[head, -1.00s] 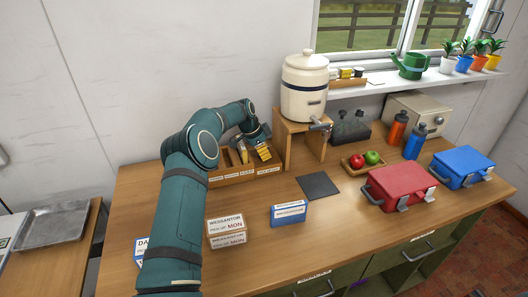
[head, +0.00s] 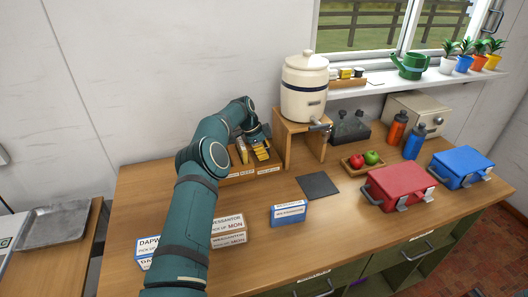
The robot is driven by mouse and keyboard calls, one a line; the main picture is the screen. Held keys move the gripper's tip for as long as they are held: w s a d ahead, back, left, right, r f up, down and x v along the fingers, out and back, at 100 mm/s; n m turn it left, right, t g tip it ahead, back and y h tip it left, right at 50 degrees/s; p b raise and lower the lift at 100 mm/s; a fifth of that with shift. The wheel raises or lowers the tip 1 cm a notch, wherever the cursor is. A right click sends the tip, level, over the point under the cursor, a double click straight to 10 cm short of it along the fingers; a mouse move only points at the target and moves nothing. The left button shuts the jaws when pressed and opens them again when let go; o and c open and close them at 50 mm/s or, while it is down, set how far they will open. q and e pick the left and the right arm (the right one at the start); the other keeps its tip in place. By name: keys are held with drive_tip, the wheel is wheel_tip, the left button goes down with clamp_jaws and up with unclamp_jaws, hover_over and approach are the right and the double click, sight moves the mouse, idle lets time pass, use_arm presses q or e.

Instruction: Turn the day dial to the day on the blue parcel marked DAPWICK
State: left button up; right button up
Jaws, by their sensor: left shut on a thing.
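A blue and white parcel (head: 147,246) whose label begins DAPW stands at the front left of the bench, on or against another labelled one. My left arm hides the rest of its label, including the day. My left gripper (head: 257,145) is at the wooden compartment box (head: 238,180) at the back. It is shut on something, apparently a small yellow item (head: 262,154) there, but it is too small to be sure. I cannot make out a day dial. My right gripper is not in view.
Another blue parcel (head: 289,212) and a dark mat (head: 318,185) lie to the right. A crock on a wooden stand (head: 303,140) is close right of the gripper. Red (head: 398,188) and blue boxes stand farther right.

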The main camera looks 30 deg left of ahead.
use_arm(q)
drive_tip(key=o, duration=0.9)
drive_tip(key=shift+d+f, duration=0.1)
drive_tip(key=shift+f, duration=0.1)
drive_tip(key=shift+o, duration=0.2)
drive_tip(key=shift+r, duration=0.1)
drive_tip(key=shift+v, duration=3.75)
